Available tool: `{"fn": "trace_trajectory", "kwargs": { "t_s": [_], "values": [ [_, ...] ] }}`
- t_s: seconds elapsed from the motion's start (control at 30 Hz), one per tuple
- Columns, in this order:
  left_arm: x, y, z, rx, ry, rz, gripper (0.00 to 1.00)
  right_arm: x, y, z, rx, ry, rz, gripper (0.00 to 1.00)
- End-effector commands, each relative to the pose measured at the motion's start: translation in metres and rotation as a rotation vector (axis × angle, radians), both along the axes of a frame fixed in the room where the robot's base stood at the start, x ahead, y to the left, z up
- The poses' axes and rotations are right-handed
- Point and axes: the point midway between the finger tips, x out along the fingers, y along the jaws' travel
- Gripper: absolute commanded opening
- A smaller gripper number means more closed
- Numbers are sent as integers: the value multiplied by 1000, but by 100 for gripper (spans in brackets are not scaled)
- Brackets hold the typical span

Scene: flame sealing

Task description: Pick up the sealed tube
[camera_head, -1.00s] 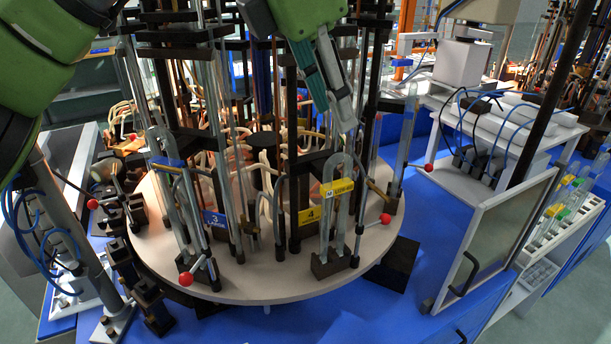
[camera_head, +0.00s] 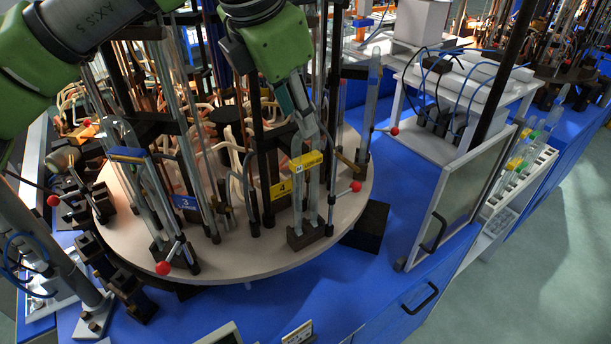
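A clear glass tube with a yellow label (camera_head: 307,160) stands upright at station 4 of the round turntable (camera_head: 262,258). Its foot is in a dark block (camera_head: 308,236). My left gripper (camera_head: 308,130) comes down from above, and its grey fingers overlap the top of this tube, just above the label. The fingers hide the tube's upper end. I cannot tell whether they are apart from it or closed on it. My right gripper is not in view.
Another tube with a blue label (camera_head: 128,155) stands at station 3. Red-knobbed levers (camera_head: 356,186) and dark upright posts crowd around the tube. A white rack (camera_head: 528,172) with several labelled tubes is at the right. The blue bench front is mostly clear.

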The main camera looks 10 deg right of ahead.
Motion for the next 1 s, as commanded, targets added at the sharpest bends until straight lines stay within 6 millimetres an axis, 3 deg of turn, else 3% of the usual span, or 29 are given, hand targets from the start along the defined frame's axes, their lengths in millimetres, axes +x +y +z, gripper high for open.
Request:
{"fn": "trace_trajectory", "kwargs": {
  "t_s": [0.1,0.23,0.53,0.67,1.0],
  "values": [
    [4,-10,-12,3,6,-2,31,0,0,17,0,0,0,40],
    [9,-14,-29,2,4,0,31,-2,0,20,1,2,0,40],
    [11,-16,-35,0,0,0,31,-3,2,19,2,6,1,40],
    [11,-16,-35,0,1,0,0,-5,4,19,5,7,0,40],
    [11,-16,-34,0,0,0,0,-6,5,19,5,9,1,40]
  ]
}}
